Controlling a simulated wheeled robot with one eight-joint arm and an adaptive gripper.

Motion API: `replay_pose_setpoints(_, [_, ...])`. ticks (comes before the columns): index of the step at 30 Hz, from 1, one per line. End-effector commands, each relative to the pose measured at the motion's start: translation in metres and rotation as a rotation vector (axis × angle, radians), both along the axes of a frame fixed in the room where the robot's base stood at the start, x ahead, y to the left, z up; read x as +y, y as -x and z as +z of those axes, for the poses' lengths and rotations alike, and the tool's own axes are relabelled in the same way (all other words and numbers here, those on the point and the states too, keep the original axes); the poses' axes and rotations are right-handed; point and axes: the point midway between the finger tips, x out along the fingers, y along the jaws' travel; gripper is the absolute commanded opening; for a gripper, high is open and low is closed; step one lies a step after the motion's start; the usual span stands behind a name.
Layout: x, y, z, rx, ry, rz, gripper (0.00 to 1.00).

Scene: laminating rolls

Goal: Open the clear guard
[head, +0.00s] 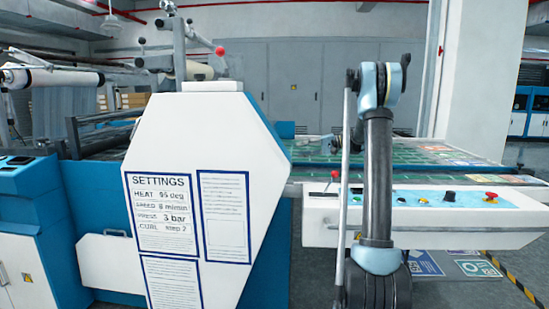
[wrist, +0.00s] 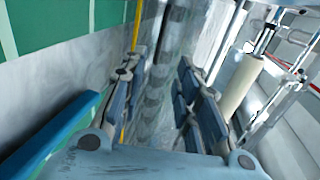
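In the wrist view my gripper (wrist: 162,82) has its two dark fingers well apart, with no object clearly held between them. A streaky, see-through-looking surface (wrist: 180,45) lies beyond and between the fingers. It may be the clear guard, but I cannot tell for sure, nor can I make out a handle on it. No clear guard can be picked out with certainty in the head view. Whether the fingers touch anything cannot be told.
The white machine housing (head: 205,125) with settings sheets stands left of my arm. A control panel (head: 420,205) with a red button (head: 491,197) is at right. A green-gridded bed (head: 420,152) lies behind it. A pale roll (wrist: 240,85) shows right in the wrist view.

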Motion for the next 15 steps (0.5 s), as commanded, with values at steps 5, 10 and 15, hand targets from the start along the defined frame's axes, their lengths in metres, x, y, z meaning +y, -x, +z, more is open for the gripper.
replay_pose_setpoints(5, [0.033, 0.0, -0.007, 0.001, 0.0, 0.004, 0.3])
replay_pose_setpoints(10, [0.063, -0.001, -0.013, 0.001, 0.001, 0.004, 0.3])
replay_pose_setpoints(15, [0.092, -0.002, -0.019, 0.0, 0.001, 0.004, 0.3])
